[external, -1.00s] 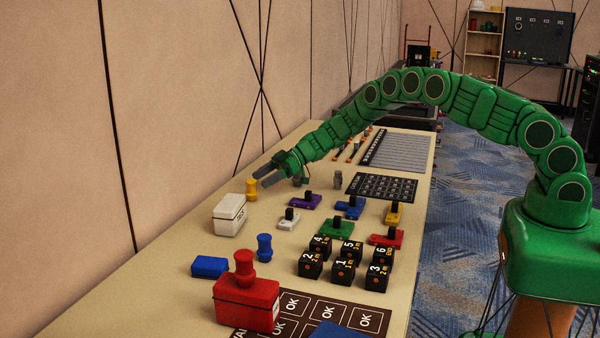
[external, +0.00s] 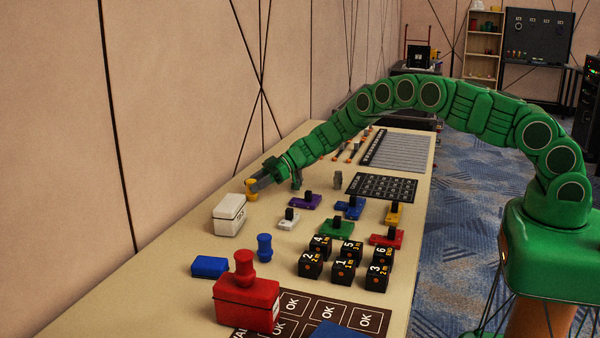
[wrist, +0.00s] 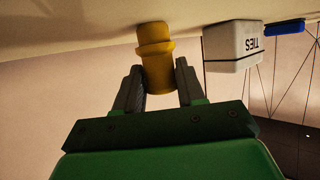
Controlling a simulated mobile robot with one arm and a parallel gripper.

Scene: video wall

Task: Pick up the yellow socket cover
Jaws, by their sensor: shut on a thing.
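The yellow socket cover (external: 252,189) stands upright on the table near the wall, just behind the white box. In the wrist view the yellow socket cover (wrist: 155,55) is a stepped cylinder between my two grey fingers. My gripper (external: 259,184) is shut on it, with a finger on each side; the gripper also shows in the wrist view (wrist: 159,76). The cover's end touches the tabletop or lies very close to it. Part of the cover is hidden behind the fingers in the external view.
A white box (external: 229,216) marked TIES stands close to the cover. A blue cylinder (external: 264,247), a blue block (external: 209,267) and a red box (external: 246,302) are nearer the camera. Several coloured switch-like pieces and black numbered cubes (external: 343,271) fill the middle. The wall runs along the left.

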